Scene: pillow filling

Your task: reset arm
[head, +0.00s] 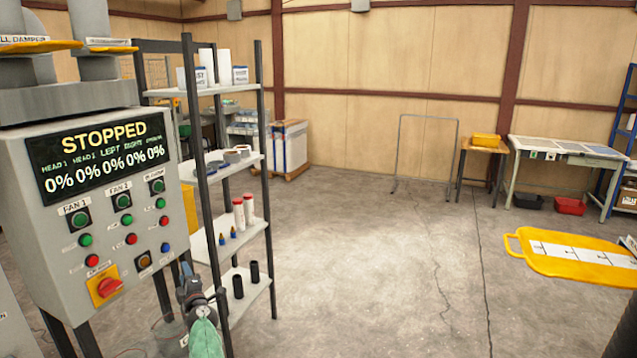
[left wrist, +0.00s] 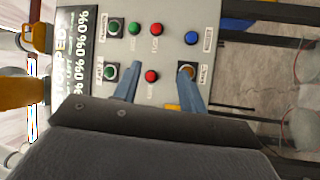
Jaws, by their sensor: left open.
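My left gripper (head: 187,272) is low in the head view, just right of the lower part of the grey control panel (head: 25,190). In the left wrist view, its two blue-grey fingers (left wrist: 158,84) are spread apart with nothing held between them. The panel's face, with its buttons, shows sideways beyond the fingertips. One fingertip overlaps an amber button in that picture; I cannot tell whether it touches. The panel display (head: 98,155) reads STOPPED with 0% values. My right gripper is not in view.
A metal shelf (head: 250,232) with bottles and small parts stands right behind my left gripper. The concrete floor (head: 350,270) in the middle is clear.

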